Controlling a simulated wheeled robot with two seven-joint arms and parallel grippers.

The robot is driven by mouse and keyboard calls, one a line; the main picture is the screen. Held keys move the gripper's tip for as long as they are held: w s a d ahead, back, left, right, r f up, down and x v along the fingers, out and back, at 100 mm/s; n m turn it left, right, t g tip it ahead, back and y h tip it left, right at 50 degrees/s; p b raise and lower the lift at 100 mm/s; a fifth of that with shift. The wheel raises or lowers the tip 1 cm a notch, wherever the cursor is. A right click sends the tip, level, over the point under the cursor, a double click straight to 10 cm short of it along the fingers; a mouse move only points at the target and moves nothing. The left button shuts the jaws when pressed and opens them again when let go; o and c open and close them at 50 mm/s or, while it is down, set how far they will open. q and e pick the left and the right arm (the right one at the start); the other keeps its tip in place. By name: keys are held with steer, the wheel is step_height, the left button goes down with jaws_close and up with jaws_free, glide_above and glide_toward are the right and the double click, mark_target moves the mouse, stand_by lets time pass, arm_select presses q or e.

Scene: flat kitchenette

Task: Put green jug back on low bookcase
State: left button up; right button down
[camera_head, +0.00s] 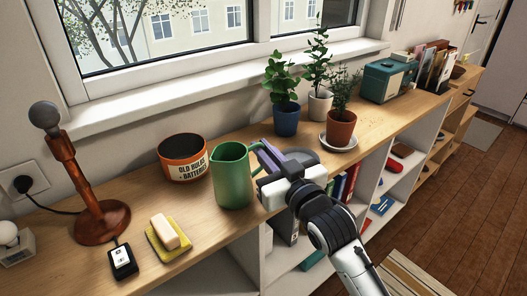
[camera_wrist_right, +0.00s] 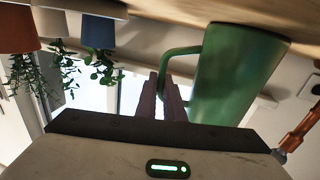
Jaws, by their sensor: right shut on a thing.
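The green jug (camera_head: 232,178) is upright on the wooden top of the low bookcase (camera_head: 200,262), near its front edge. My right gripper (camera_head: 264,156) reaches in from the right and is shut on the jug's handle. In the right wrist view, which is upside down, the fingers (camera_wrist_right: 167,100) close together at the handle, and the jug's body (camera_wrist_right: 235,75) is beside them. The base of the jug seems to meet the wood; I cannot tell whether it bears its full weight there. My left gripper is not in view.
An orange pot (camera_head: 183,158) with lettering stands behind the jug to the left. A yellow sponge with soap (camera_head: 167,233), a small black box (camera_head: 122,262) and a lamp-like stand (camera_head: 80,180) are further left. Potted plants (camera_head: 286,118) stand to the right, behind my gripper.

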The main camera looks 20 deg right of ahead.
steer(key=shift+r, duration=0.15)
steer(key=c, duration=1.9)
jaws_free()
steer(key=shift+f, duration=0.25)
steer(key=shift+o, duration=0.2)
steer(key=shift+r, duration=0.2)
steer(key=shift+s+f, duration=0.15)
steer(key=shift+s, duration=0.2)
steer(key=s+d, duration=0.2)
steer(key=s, duration=0.9)
steer(key=s+a+f+g, duration=0.1)
steer(key=s+f+g, duration=0.2)
steer(key=f, duration=0.8)
steer(key=s+a+f+g, duration=0.1)
steer(key=s+f+g, duration=0.2)
steer(key=s+f, duration=0.5)
steer(key=s+a+f+g, duration=0.1)
steer(key=s+f+g, duration=0.2)
steer(key=f, duration=1.3)
steer(key=s, duration=0.3)
steer(key=shift+a, duration=0.15)
